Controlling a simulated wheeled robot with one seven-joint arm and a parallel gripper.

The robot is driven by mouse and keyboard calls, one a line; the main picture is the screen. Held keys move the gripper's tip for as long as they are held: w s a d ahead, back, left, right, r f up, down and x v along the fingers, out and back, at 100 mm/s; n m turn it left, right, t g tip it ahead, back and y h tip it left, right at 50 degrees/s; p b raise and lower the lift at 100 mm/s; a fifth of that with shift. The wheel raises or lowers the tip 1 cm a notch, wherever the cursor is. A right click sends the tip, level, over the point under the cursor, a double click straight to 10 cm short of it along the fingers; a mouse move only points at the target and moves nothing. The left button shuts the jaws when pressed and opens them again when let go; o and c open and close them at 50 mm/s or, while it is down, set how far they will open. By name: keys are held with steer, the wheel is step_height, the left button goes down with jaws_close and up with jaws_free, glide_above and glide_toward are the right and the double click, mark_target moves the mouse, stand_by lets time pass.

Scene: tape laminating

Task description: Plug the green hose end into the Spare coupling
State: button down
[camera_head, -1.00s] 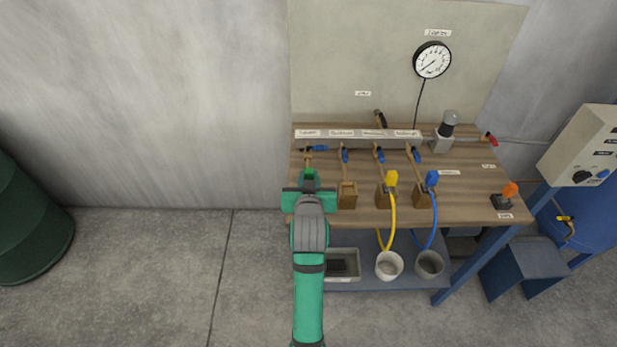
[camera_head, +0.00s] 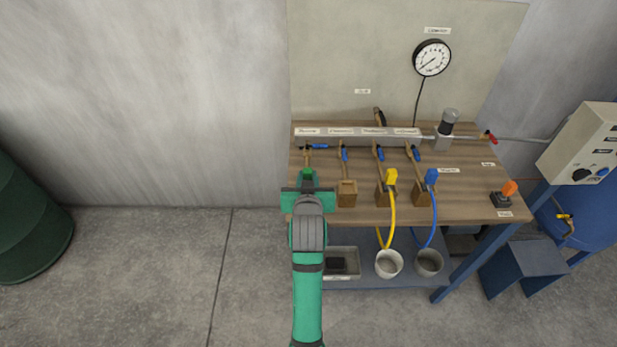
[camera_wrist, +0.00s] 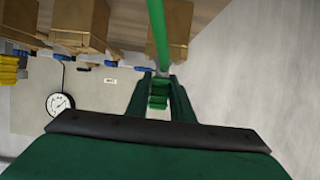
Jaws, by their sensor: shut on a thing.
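My gripper (camera_head: 308,184) is at the left front of the wooden bench, shut on the green hose end (camera_wrist: 158,96). In the wrist view the green hose (camera_wrist: 157,30) runs from the hose end to the top edge. In the head view, the gripper is in front of the leftmost coupling (camera_head: 307,158), roughly in line with it; a gap shows between them, and I cannot tell its exact size. This coupling's blue handle (camera_head: 319,147) lies sideways; the other handles point toward the front. The manifold labels (camera_head: 308,131) are too small to read, so I cannot tell which one says Spare.
A wooden block (camera_head: 347,194) stands right of my gripper. Yellow (camera_head: 391,176) and blue (camera_head: 432,177) hose ends sit on blocks further right, their hoses hanging into buckets. A gauge (camera_head: 432,58) is on the back panel.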

stand_by(0.3)
steer(key=c, duration=1)
jaws_free()
steer(key=shift+r, duration=3.5)
